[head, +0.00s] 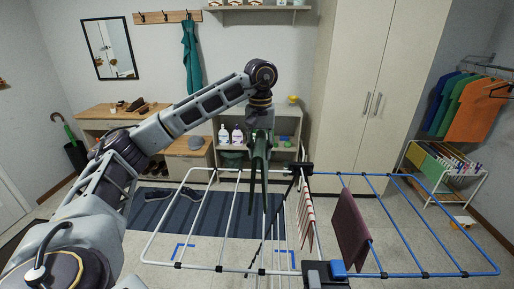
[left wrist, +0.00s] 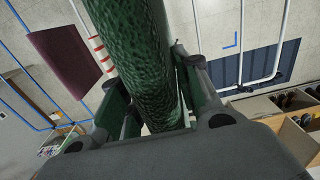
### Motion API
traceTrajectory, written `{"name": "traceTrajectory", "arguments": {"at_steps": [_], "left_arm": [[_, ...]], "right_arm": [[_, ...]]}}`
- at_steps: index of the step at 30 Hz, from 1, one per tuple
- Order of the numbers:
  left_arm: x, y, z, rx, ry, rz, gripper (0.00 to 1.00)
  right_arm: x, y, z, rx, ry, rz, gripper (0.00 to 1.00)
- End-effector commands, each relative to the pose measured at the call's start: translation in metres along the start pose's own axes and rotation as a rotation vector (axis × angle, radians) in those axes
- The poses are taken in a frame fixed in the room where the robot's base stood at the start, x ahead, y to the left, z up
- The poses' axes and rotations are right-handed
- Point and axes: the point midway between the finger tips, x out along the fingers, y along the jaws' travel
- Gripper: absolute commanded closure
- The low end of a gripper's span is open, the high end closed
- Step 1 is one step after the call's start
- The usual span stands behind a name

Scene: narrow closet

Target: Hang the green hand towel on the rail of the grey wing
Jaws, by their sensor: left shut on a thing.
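The green hand towel (head: 258,175) hangs in folds from my left gripper (head: 260,133), in front of the shelf unit in the head view. The left wrist view shows the towel (left wrist: 135,60) bunched between the fingers of my left gripper (left wrist: 160,120), which is shut on it. The grey wing (head: 152,235) is the pale-railed left half of the drying rack. The towel's lower end appears over this wing's right part; whether it touches a rail I cannot tell. My right gripper is not in view.
The blue wing (head: 430,225) spreads to the right with a maroon cloth (head: 350,232) on it. A red-and-white striped cloth (head: 306,215) hangs near the rack's middle. Shoes (head: 188,196) lie on the dark mat (head: 150,212). A tall cupboard (head: 365,90) stands behind.

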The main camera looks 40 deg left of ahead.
Motion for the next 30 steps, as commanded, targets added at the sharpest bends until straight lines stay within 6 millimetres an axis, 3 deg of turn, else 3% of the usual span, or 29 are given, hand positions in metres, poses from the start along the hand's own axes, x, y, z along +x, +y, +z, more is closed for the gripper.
{"name": "traceTrajectory", "arguments": {"at_steps": [12, 30], "left_arm": [[0.011, 0.017, 0.0, 0.001, 0.001, 0.001, 1.0], [0.013, 0.018, 0.0, 0.0, 0.001, 0.001, 1.0]], "right_arm": [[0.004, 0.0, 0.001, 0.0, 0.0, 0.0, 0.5], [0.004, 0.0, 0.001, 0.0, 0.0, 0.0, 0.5]]}}
